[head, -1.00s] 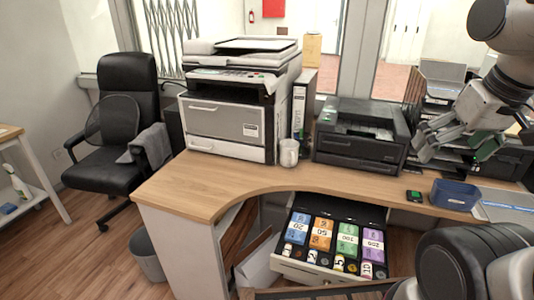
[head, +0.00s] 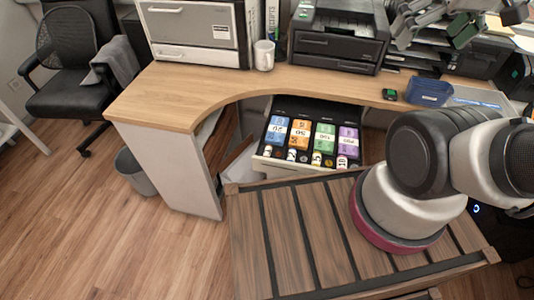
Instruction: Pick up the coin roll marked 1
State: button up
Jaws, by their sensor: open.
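An open cash drawer (head: 258,160) sticks out below the counter. Blue, orange, green and purple banknote bundles lie in its back row. Several small coin rolls (head: 316,158) stand in compartments along its front. My gripper (head: 432,32) is at the top right, partly cut off by the picture's edge. It is open and empty, above the counter and well away from the drawer, up and to the right of it.
The wooden counter (head: 215,92) holds a white mug (head: 264,55), a printer (head: 338,38), a blue tray (head: 428,92) and a small dark device with a green screen (head: 390,94). A grey bin (head: 135,172) and black chair (head: 75,85) stand left.

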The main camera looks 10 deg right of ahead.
jog(key=shift+a, duration=0.15)
jog(key=c, duration=0.3)
jog(key=a+f+g, duration=0.1)
jog(key=w+a+f+n, duration=0.1)
jog(key=f, duration=0.1)
jog(key=w+a+f+n+g, duration=0.1)
jog(key=shift+w+a+f+g, duration=0.2)
jog(key=shift+a+f+g, duration=0.1)
jog(key=shift+a+f, duration=0.1)
jog(key=c, duration=1.1)
jog(key=w+a+f+g, duration=0.1)
jog(key=a+f, duration=0.1)
jog(key=w+a+f+n+g, duration=0.1)
jog(key=a+f, duration=0.1)
jog(key=f, duration=0.1)
jog(key=w+a+f+g, duration=0.1)
jog(key=a+f, duration=0.1)
jog(key=shift+w+f+n+h, duration=0.25)
jog(key=shift+f+n+h, duration=0.05)
jog(key=shift+f+n, duration=0.1)
jog(key=shift+c, duration=0.2)
jog(key=m+t, duration=0.1)
jog(key=m, duration=0.7)
send_over(267, 151)
notch_tip(267, 151, down, 24)
jog(key=shift+d+f, duration=0.1)
jog(key=shift+w+f, duration=0.1)
jog(key=shift+w, duration=0.05)
notch_tip(267, 151, down, 8)
jog(key=shift+r, duration=0.25)
